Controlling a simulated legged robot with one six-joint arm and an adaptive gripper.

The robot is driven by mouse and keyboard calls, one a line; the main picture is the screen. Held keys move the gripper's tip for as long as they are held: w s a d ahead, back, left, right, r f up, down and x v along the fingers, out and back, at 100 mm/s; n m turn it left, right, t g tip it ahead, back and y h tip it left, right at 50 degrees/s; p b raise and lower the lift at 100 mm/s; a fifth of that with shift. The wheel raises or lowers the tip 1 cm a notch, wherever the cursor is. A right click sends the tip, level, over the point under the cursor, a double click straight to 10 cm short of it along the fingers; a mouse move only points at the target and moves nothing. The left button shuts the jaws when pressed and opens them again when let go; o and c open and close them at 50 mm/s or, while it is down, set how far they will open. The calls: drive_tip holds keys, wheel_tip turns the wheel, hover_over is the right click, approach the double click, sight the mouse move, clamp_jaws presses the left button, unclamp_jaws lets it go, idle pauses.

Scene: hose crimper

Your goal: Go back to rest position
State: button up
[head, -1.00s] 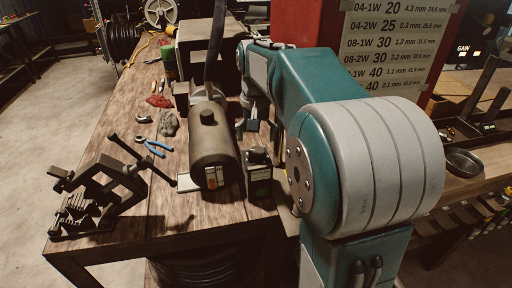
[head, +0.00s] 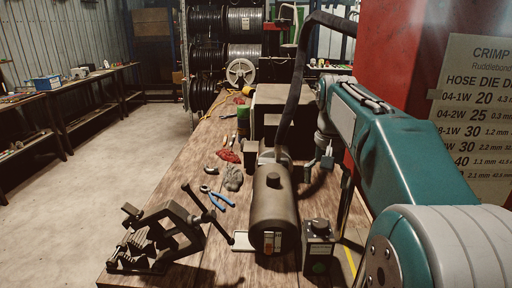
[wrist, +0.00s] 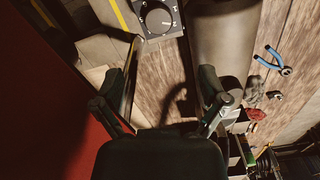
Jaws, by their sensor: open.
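My gripper (head: 325,165) hangs in the head view to the right of the dark cylinder (head: 273,210) of the crimper, behind and above the small dial box (head: 318,240). In the wrist view its two fingers (wrist: 162,80) are spread wide with nothing between them. Past the fingers, the dial box (wrist: 158,18) shows at the top middle and the cylinder (wrist: 225,35) at the top right. My gripper is apart from both. My arm folds in from the right of the head view.
A black clamp-like stand (head: 155,240) is at the bench's near left, with blue pliers (head: 217,198), a grey cloth (head: 233,178) and a red cloth (head: 229,156) beyond it. A red panel (head: 395,60) rises close on the right. Open floor (head: 80,200) lies left.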

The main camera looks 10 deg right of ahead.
drive_tip(key=s+a+f+n+t, duration=0.2)
drive_tip(key=s+a+f, duration=0.3)
drive_tip(key=s, duration=0.4)
drive_tip(key=s+a+f+n+t, duration=0.3)
drive_tip(key=s+a, duration=0.4)
drive_tip(key=s, duration=0.3)
wheel_tip(320, 180, down, 2)
drive_tip(key=shift+s+a+f+n+t, duration=0.2)
drive_tip(key=shift+a+n+t, duration=0.1)
drive_tip(key=shift+a+n, duration=0.15)
drive_tip(key=shift+s+d, duration=0.1)
